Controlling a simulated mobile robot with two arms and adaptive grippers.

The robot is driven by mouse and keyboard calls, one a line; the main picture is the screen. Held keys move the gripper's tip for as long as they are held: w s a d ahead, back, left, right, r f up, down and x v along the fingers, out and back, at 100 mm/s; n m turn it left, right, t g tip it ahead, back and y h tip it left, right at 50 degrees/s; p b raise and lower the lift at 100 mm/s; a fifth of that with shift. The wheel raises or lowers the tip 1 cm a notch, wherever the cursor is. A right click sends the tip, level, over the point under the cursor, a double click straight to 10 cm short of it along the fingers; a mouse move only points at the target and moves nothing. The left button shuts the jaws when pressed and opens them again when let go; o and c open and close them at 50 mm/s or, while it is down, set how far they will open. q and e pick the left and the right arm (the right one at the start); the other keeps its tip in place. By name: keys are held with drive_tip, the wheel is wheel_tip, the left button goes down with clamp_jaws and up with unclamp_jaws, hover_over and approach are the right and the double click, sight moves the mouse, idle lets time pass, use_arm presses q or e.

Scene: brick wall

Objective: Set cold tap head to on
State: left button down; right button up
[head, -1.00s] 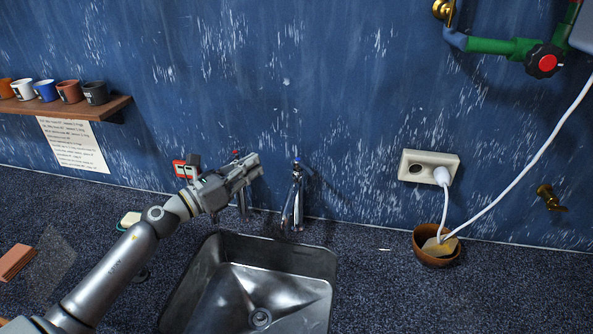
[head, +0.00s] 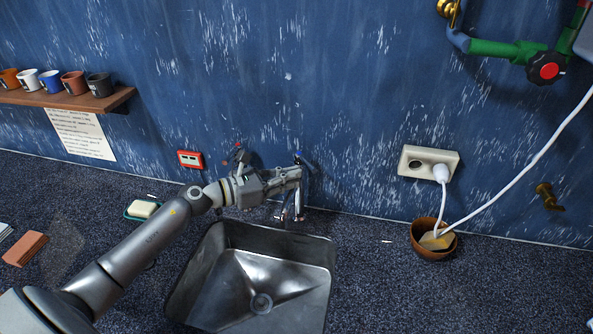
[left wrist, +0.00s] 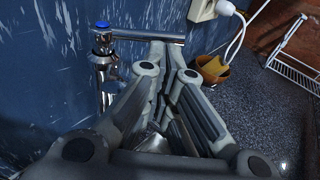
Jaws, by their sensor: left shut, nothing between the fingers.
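The cold tap is chrome with a blue-capped head; in the head view the cap (head: 299,155) shows just above my left gripper (head: 294,175), which hides part of the tap body. In the left wrist view the cold tap head (left wrist: 102,27) is at the upper left, and a chrome bar runs right from it across the top of my fingers. My left gripper (left wrist: 170,65) is shut and empty, its tips close to that bar. I cannot tell whether they touch it. No water flow is visible. My right gripper is not in view.
A second tap with a red cap (head: 238,146) stands to the left, partly behind my left gripper. The steel sink (head: 210,262) is below. A socket (head: 414,163) with a white plug and a brown bowl (head: 420,246) are to the right. Soap (head: 142,209) lies left.

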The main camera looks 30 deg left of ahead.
sight(306, 165)
use_arm(q)
drive_tip(key=shift+x, duration=0.95)
drive_tip(key=d, duration=0.1)
drive_tip(key=w+d+b, duration=0.1)
drive_tip(key=shift+w+d, duration=0.3)
drive_tip(key=shift+w, duration=0.05)
drive_tip(key=shift+s+a+f, duration=0.1)
drive_tip(key=shift+a+f, duration=0.05)
